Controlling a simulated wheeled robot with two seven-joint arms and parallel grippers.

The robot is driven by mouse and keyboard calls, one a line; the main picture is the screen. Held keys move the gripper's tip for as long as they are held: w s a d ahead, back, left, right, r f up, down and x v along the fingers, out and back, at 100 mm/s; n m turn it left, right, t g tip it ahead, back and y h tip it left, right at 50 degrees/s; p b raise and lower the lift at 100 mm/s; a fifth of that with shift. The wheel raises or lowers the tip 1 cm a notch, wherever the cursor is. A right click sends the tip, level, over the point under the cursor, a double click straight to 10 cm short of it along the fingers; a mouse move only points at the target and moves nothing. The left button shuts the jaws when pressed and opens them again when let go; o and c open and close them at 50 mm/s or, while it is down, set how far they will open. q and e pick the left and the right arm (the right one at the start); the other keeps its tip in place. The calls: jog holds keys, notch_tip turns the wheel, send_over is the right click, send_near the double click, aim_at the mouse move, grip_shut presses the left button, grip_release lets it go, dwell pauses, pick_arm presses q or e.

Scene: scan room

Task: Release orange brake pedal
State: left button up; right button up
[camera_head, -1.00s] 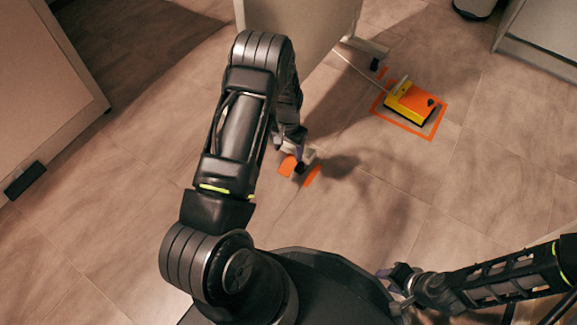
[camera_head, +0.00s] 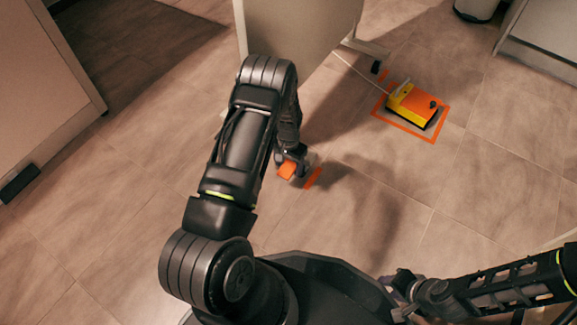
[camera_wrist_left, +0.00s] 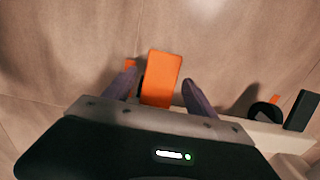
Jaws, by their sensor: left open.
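The orange brake pedal (camera_head: 287,169) is low near the floor, just below my left gripper (camera_head: 291,160) in the head view. In the left wrist view the orange pedal (camera_wrist_left: 161,79) stands between the two fingers of my left gripper (camera_wrist_left: 160,88), which are spread with a gap on both sides. Whether a finger touches the pedal cannot be seen. My right gripper (camera_head: 396,296) is at the lower right of the head view, beside my base and far from the pedal; its jaw opening is unclear.
A yellow and orange foot switch (camera_head: 413,104) sits inside an orange floor outline at the right, with a cable. A large pale panel (camera_head: 300,28) stands behind my left arm. A short orange floor strip (camera_head: 313,178) lies beside the pedal. Open floor lies to the right.

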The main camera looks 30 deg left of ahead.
pick_arm(q)
grip_shut()
dwell(0.7)
dwell(0.3)
